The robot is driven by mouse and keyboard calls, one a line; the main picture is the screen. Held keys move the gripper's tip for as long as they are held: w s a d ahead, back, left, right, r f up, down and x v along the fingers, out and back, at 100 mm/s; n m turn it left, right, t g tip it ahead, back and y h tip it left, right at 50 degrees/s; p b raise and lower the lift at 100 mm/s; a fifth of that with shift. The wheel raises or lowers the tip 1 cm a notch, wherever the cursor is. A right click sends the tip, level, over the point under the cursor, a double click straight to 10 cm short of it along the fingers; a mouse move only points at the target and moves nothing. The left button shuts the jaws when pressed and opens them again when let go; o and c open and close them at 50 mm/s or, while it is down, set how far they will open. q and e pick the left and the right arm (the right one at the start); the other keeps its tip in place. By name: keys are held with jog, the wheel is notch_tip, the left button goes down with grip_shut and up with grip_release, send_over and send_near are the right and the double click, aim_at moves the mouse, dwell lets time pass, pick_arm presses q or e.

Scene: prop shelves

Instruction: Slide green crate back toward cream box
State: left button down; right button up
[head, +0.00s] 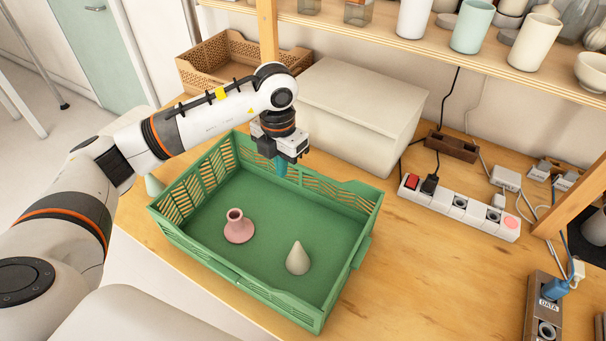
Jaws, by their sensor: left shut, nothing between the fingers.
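The green crate (318,317) stands on the wooden table, set at an angle. A pink vase-like piece (238,228) and a grey-beige cone (298,259) stand inside it. The cream box (352,112) with its lid on stands behind the crate, close to its back wall. My left gripper (282,170) points down at the crate's back side, its teal fingers shut and empty. The fingertips are inside or at the back wall; I cannot tell whether they touch it. My right gripper does not show.
A tan woven basket (226,56) stands behind left. A white power strip (458,206) with cables lies to the right. A shelf (400,42) with cups runs above the back. A pale cone (154,185) stands left of the crate.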

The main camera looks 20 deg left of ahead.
pick_arm(q)
jog(key=n, duration=0.1)
jog(key=p, duration=0.2)
send_over(296, 199)
jog(key=s, duration=0.4)
jog(key=f, duration=1)
jog(key=shift+a+f, duration=0.15)
jog(key=shift+a, duration=0.15)
jog(key=w, duration=0.3)
jog(key=shift+w+d+r+p, duration=0.2)
jog(key=shift+w+d+p, duration=0.05)
jog(key=shift+d+p, duration=0.05)
jog(key=shift+w, duration=0.3)
